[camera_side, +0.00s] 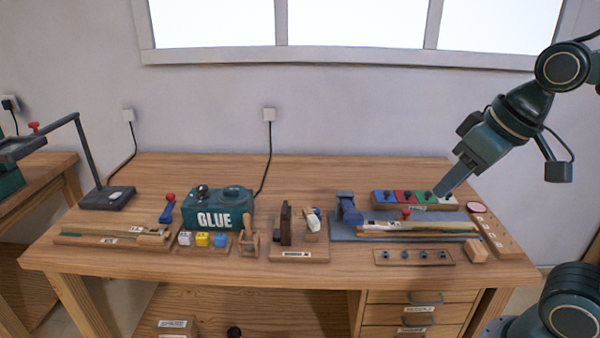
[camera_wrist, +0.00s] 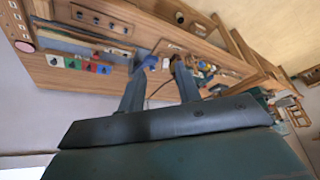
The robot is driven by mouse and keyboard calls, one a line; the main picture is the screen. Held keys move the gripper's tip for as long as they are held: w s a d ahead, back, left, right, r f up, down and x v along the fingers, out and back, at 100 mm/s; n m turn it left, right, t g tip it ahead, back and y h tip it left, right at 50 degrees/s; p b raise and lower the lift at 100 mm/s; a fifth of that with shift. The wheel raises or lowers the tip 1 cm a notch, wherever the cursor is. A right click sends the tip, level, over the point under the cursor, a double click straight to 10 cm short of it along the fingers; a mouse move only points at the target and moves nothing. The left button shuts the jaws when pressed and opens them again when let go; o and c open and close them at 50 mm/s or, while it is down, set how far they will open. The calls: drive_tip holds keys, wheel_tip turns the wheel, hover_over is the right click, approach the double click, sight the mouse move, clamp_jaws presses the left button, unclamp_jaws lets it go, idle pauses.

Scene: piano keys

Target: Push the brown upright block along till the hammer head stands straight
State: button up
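The brown upright block (camera_side: 286,223) stands on a wooden base (camera_side: 299,255) with a label, near the middle of the table. Just right of it is a small whitish piece (camera_side: 313,221), which looks like the hammer head; it seems tilted, but it is too small to be sure. The block cannot be made out clearly in the wrist view.
A blue clamp (camera_side: 348,208) and a blue-grey mat (camera_side: 342,231) with wooden strips lie between my gripper and the block. A coloured button row (camera_side: 403,197) is behind. A green glue pot (camera_side: 223,212) stands left of the block. The table's back strip is clear.

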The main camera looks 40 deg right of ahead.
drive_tip(key=w+r+m+g, duration=0.15)
drive_tip(key=w+r, duration=0.25)
drive_tip(key=w, duration=0.5)
drive_tip(key=m+g, duration=0.4)
drive_tip(key=m, duration=0.3)
hover_over(285, 206)
wheel_tip(285, 206, down, 13)
drive_tip(key=shift+f, duration=0.2)
wheel_tip(285, 206, down, 14)
drive_tip(key=shift+r, duration=0.25)
